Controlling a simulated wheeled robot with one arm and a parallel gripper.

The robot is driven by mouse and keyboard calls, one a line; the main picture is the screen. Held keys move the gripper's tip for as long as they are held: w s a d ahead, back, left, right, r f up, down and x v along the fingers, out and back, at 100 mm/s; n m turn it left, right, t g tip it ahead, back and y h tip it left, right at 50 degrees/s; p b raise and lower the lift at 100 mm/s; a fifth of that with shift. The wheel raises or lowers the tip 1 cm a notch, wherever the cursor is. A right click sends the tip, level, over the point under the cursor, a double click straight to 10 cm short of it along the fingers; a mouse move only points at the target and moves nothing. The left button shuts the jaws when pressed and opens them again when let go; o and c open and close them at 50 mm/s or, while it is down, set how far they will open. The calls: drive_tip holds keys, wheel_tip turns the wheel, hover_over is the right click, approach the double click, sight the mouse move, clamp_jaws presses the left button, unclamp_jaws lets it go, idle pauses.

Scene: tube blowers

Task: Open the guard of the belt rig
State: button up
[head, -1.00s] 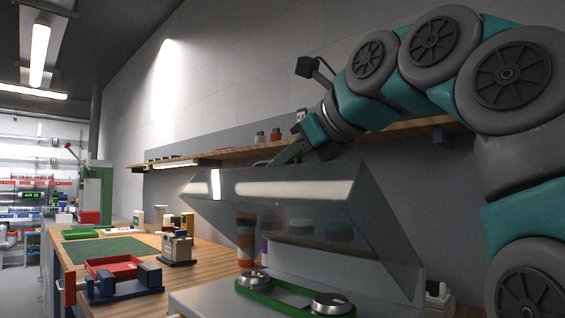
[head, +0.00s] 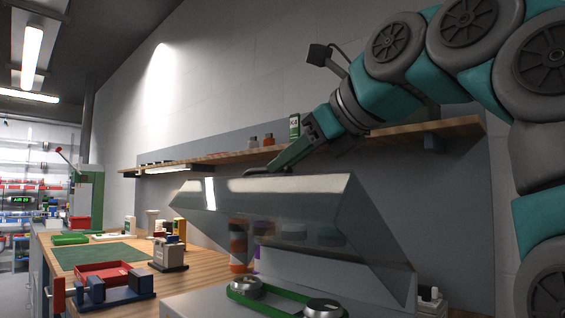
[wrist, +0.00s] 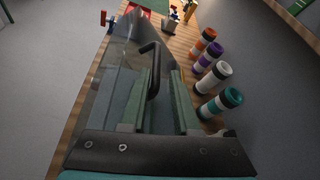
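The belt rig (head: 205,305) is a grey box with a green belt (head: 270,300) around two metal pulleys. Its clear guard (head: 290,225) stands tilted up over the rig, with the belt and pulleys showing uncovered below its front edge. A dark handle (wrist: 150,68) sits on the guard; in the head view it is small, near the guard's top edge. My gripper (head: 275,168) reaches down to that edge from the upper right. In the wrist view my gripper's green fingers (wrist: 164,80) are apart, with the handle close to the left finger. Contact with the handle cannot be told.
A wooden bench (head: 205,262) carries a red tray (head: 103,272), a blue clamp-like device (head: 120,290) and a green mat (head: 98,256). Several capped cylinders, including a teal one (wrist: 220,104), stand right of the guard in the wrist view. A wall shelf (head: 215,158) runs behind my gripper.

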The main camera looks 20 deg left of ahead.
drive_tip(key=shift+s+d, duration=0.95)
drive_tip(key=shift+d, duration=0.65)
drive_tip(key=shift+s+d, duration=0.9)
drive_tip(key=shift+d, duration=0.65)
drive_tip(key=shift+s+d, duration=0.95)
drive_tip(key=shift+d, duration=0.65)
